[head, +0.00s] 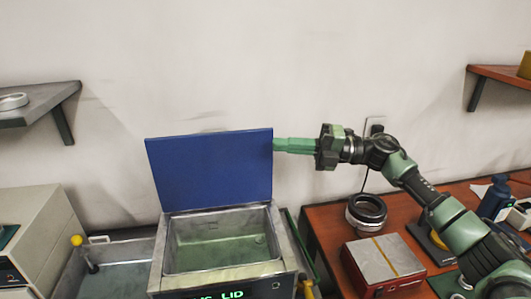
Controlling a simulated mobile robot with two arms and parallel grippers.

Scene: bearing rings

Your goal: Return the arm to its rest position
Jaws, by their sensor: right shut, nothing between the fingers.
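My right gripper (284,145) reaches in from the right with its green fingers shut and empty. The fingertips are at the upper right edge of a raised blue lid (210,168); I cannot tell whether they touch it or pass behind it. The lid stands nearly upright at the back of a metal-walled tank (222,275), which is open on top. My left gripper is not in view.
A reddish table (322,238) on the right bears a black and silver ring-shaped object (367,212), a red box with a grey top (384,262) and a dark blue bottle (494,199). Shelves flank the wall. A sink (125,255) is left of the tank.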

